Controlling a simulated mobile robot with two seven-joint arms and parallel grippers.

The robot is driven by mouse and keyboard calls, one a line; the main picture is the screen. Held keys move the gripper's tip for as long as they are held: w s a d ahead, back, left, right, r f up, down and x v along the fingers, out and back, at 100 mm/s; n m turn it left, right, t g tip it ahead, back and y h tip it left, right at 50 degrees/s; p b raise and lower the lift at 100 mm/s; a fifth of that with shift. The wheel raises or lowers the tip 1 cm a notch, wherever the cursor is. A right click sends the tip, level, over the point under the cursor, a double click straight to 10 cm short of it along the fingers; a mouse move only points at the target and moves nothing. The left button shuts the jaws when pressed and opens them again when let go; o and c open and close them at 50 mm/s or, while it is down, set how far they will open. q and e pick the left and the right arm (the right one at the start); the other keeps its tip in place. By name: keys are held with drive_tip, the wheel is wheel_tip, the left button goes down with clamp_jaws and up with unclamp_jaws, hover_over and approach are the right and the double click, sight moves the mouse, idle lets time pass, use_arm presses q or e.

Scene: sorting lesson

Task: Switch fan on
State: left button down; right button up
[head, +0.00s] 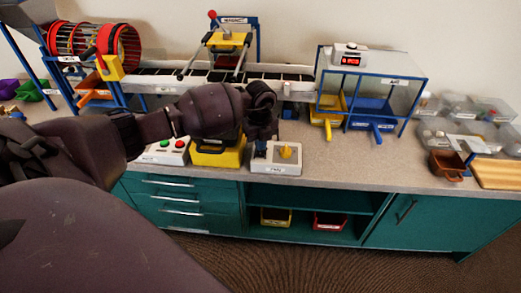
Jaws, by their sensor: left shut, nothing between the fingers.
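A light control box (273,167) with a yellow knob (287,152) stands at the front edge of the counter. Its front label is too small to read surely. My left gripper (262,136) is shut and empty, over the back left part of this box, left of the knob. I cannot tell whether it touches the box. My arm and gripper hide part of the box's back. A clear-walled housing (393,75) with a red display (350,61) stands behind to the right; I cannot tell whether it holds the fan. My right gripper is out of view.
Left of the knob box are a yellow box (218,157) and a panel with green and red buttons (165,151). A conveyor (160,80) runs behind my arm. Yellow (327,118) and blue (372,120) bins sit under the housing. Counter (350,165) right of the knob box is clear.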

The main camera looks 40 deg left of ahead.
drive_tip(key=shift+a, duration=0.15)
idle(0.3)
use_arm(q)
drive_tip(key=shift+f, duration=0.5)
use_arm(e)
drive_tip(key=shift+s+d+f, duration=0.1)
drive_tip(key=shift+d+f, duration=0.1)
use_arm(q)
drive_tip(key=shift+f, duration=0.45)
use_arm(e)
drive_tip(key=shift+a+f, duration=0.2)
